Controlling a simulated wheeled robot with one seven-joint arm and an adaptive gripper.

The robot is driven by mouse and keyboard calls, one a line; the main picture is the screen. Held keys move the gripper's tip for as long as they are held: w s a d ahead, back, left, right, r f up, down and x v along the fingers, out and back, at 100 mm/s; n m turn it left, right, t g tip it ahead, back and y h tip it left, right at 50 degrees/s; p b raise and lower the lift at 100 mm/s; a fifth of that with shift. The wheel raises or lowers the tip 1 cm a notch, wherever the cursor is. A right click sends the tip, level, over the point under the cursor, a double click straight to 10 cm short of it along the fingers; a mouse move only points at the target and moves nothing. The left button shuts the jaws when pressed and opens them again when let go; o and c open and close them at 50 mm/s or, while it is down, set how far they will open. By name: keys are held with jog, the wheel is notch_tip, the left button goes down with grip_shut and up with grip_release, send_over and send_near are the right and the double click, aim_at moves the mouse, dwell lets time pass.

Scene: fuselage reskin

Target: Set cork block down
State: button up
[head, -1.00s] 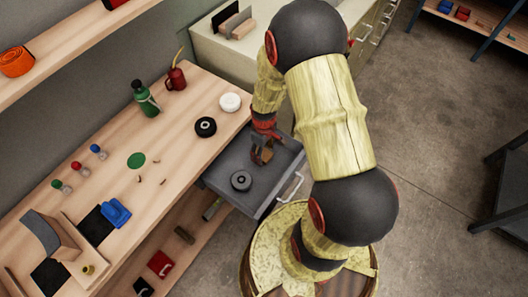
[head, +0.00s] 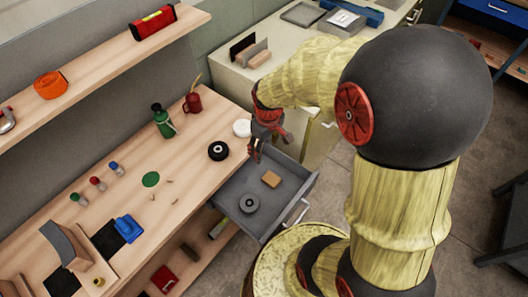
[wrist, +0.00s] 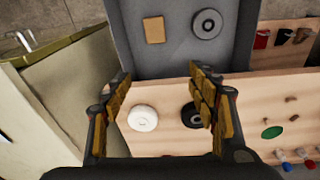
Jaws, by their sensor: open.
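The cork block (head: 271,179) is a small tan block lying flat in the open grey drawer (head: 290,190). In the wrist view the cork block (wrist: 154,30) lies in the drawer beside a dark grey tape roll (wrist: 207,24), with a gap between them. My gripper (head: 268,148) is above the drawer's edge on the bench side, apart from the block. In the wrist view my gripper (wrist: 160,88) has its fingers spread wide with nothing held between them.
A white roll (head: 242,128) and a black roll (head: 218,151) stand on the wooden bench near the drawer. A green bottle (head: 163,121) and a red oil can (head: 193,101) are farther back. A pale cabinet (head: 225,75) stands behind the drawer.

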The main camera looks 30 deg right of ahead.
jog(key=s+a+r+m+t, duration=0.1)
jog(key=s+a+r, duration=0.2)
jog(key=r, duration=0.4)
jog(key=s+a+r+m+t, duration=0.1)
jog(key=s+a+r, duration=0.2)
jog(key=s+r, duration=0.2)
jog(key=s+a+r+m+t, duration=0.1)
jog(key=s+a+r+t, duration=0.1)
jog(key=s+r, duration=0.3)
notch_tip(320, 180, up, 4)
jog(key=shift+a+r, duration=0.2)
jog(key=shift+a, duration=0.35)
jog(key=shift+s+d, duration=0.1)
